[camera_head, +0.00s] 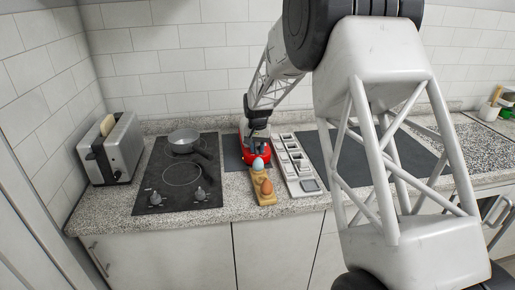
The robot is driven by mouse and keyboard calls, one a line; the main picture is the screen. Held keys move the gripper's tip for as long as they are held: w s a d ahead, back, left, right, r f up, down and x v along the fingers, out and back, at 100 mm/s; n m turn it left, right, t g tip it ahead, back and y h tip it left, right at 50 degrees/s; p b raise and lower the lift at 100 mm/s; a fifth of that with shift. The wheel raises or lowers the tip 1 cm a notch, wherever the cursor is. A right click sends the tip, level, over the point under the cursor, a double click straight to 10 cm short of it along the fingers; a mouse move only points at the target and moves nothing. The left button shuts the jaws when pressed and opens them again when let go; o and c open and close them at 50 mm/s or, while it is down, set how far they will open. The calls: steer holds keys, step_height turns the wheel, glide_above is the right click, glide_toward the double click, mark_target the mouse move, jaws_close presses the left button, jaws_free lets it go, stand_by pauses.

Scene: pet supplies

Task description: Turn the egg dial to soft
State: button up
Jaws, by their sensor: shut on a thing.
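A red egg cooker (249,158) stands on the counter, right of the stove. My gripper (258,151) points down at it and covers much of its middle. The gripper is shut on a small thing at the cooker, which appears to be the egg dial. The dial and its markings are hidden behind the fingers or too small to read, so its setting cannot be told. A wooden egg holder (264,199) lies just in front, with a brown egg (266,187) on it. A pale blue egg (258,164) sits at its far end, close below the fingers.
A black stove (150,181) with a grey pan (184,143) is left of the cooker, and a toaster (122,148) is farther left. A light tray with several square compartments (303,182) lies close on the right. A dark panel (325,161) lies beyond it.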

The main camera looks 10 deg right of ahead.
mark_target(258, 146)
steer(key=shift+m, duration=0.4)
steer(key=o, duration=0.9)
steer(key=shift+o, duration=0.2)
steer(key=shift+r, duration=0.1)
steer(key=shift+r, duration=3.8)
steer(key=shift+c, duration=0.5)
